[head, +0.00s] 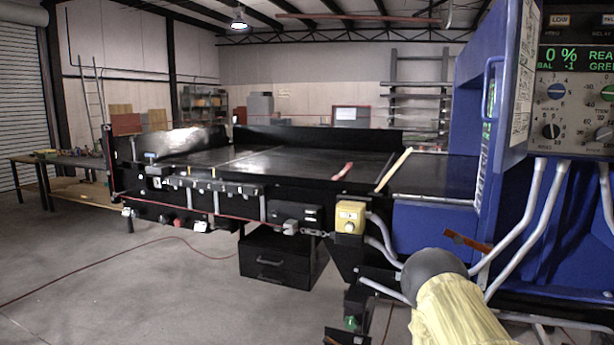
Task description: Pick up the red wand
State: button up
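A small red object (343,171), which looks like the red wand, lies on the black conveyor surface (270,165) near its front edge. It sits left of a pale wooden strip (394,170). My arm shows at the lower right as a yellow-covered link with a dark grey rounded end. My gripper's fingers cannot be made out. The arm is in front of the blue machine, to the right of and below the red object, and well apart from it in the picture.
A blue detector housing (470,95) with a control panel (577,85) and grey pipes stands at the right. A yellow control box (350,217) is on the conveyor's front side. A brownish-red strip (467,243) shows beside my arm. Open floor (150,290) lies at the left front.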

aim_at(348, 165)
jog(key=u, duration=0.55)
jog(key=i, duration=1.25)
jog(key=z, duration=0.45)
